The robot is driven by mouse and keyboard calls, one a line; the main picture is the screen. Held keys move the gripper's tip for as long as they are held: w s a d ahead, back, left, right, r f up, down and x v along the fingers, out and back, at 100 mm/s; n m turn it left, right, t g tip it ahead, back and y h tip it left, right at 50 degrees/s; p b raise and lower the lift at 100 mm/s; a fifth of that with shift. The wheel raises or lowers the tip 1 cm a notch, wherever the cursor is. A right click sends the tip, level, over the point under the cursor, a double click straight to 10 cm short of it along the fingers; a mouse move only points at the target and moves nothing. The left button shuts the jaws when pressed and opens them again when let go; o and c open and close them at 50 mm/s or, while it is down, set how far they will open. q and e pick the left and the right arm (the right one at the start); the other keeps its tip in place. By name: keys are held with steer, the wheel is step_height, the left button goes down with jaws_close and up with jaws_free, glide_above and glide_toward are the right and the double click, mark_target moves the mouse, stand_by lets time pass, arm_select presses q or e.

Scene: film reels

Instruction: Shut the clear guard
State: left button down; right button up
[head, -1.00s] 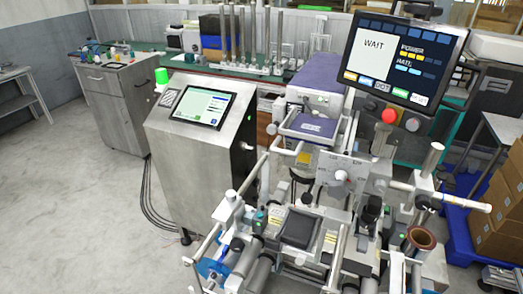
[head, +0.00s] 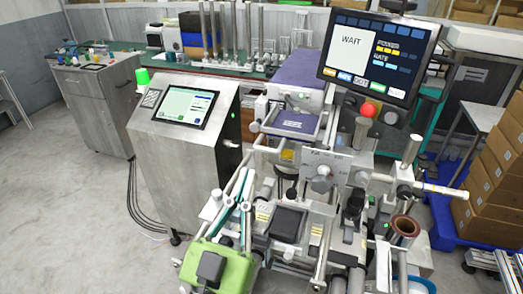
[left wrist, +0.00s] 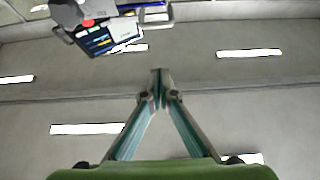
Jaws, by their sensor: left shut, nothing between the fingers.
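The labelling machine (head: 323,172) stands at centre right, with rollers, bars and a dark pad (head: 287,222) in its lower part. I cannot make out the clear guard for certain; its transparent panel does not stand out from the rails and metal parts. My left gripper (head: 246,174) comes in from the bottom left with its green body low and its fingers pointing up, in front of the machine's left side. Its fingers meet at the tips with nothing between them, as the left wrist view also shows (left wrist: 158,78). I cannot tell whether it touches the machine. My right gripper is out of sight.
A screen reading WAIT (head: 378,55) hangs above the machine, with a red button (head: 367,110) below it. A steel cabinet with a display (head: 185,107) stands to the left. Cardboard boxes (head: 492,190) are at the right. Floor at the left is clear.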

mark_target(262, 148)
arm_select(q)
steer(key=w+d+p, duration=0.1)
steer(key=w, duration=0.1)
steer(key=w+r+p, duration=0.1)
steer(key=w+p, duration=0.1)
steer(key=w, duration=0.1)
steer(key=w+d+r+p, duration=0.1)
steer(key=w, duration=0.2)
steer(key=shift+d, duration=0.35)
steer(key=shift+a+f+p, duration=0.1)
steer(key=shift+f+p, duration=0.2)
steer(key=shift+f, duration=0.45)
step_height(262, 148, down, 14)
steer(key=b, duration=0.9)
steer(key=shift+r, duration=0.2)
steer(key=shift+s, duration=0.1)
